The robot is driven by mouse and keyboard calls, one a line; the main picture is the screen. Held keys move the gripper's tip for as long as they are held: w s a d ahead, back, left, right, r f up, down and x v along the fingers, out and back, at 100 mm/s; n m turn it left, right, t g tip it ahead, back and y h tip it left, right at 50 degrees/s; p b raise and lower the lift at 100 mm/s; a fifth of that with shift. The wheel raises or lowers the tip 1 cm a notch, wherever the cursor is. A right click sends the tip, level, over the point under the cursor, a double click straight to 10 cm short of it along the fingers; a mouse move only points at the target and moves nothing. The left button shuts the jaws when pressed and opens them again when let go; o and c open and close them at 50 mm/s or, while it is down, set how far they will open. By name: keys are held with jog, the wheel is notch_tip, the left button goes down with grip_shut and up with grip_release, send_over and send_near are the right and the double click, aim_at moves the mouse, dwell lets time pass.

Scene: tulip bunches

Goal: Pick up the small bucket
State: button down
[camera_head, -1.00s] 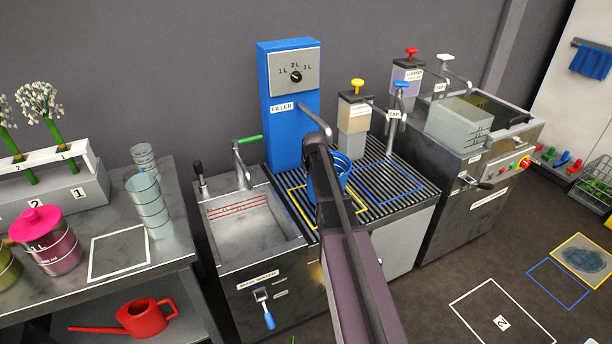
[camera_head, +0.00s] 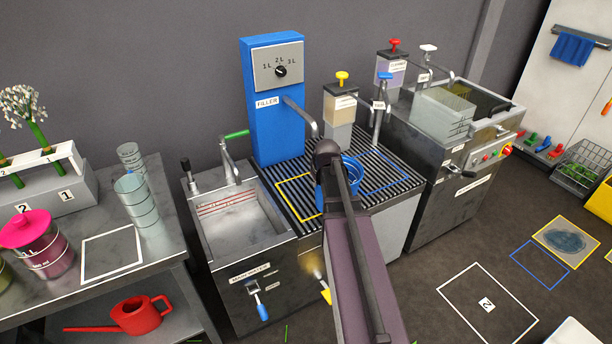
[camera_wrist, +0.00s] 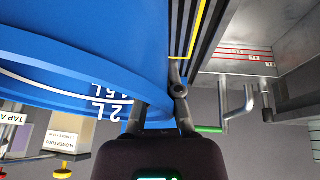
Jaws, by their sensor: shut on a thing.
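The small blue bucket (camera_head: 357,172) is over the striped grate, between the yellow outlined square (camera_head: 283,184) and the blue outlined square. My arm hides part of it in the head view. In the wrist view the bucket (camera_wrist: 70,65) fills the upper left, with white volume marks that read upside down. My gripper (camera_wrist: 160,104) is shut on the bucket's edge, its fingers at the blue wall. The head view does not show clearly whether the bucket's base touches the grate.
The blue filler post (camera_head: 272,120) with its spout stands close behind the bucket. Dispensers (camera_head: 340,108) and a tap line the grate's back. A metal sink (camera_head: 240,222) is left, and a steel unit with a clear container (camera_head: 440,118) is right. Outlined floor squares lie at the right.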

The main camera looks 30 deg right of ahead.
jog(key=shift+s+d+r, duration=0.1)
jog(key=shift+s, duration=0.6)
jog(key=shift+s+d+r, duration=0.1)
jog(key=shift+s, duration=0.55)
jog(key=shift+s, duration=0.1)
